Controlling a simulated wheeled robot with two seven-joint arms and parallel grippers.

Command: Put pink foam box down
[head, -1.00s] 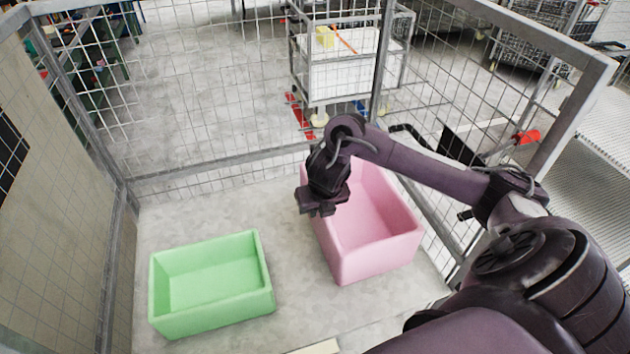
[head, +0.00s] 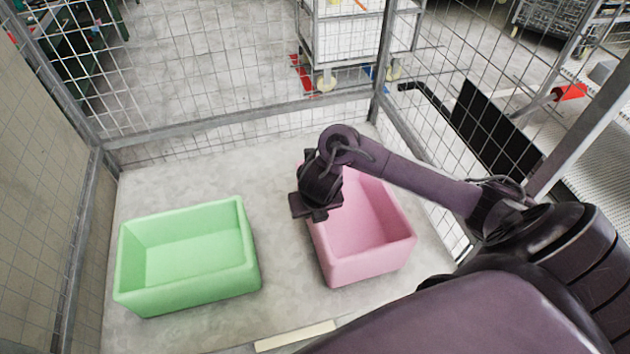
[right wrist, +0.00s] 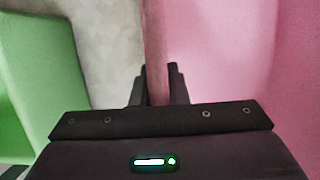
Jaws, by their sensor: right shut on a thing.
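The pink foam box (head: 368,262) is an open-topped box right of centre in the head view. My right gripper (head: 318,207) is at its left wall. In the right wrist view, the fingers of my right gripper (right wrist: 157,82) are on either side of the pink wall (right wrist: 155,40), shut on it. The box looks upright, its open side up. I cannot tell whether its base touches the grey floor of the cage. My arm covers part of its far end. My left gripper is not in view.
A green foam box (head: 190,290) stands on the grey floor (head: 240,165) to the left, with a gap between it and the pink box. Mesh fence (head: 230,120) encloses the back and sides. A white cart (head: 350,45) stands beyond it.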

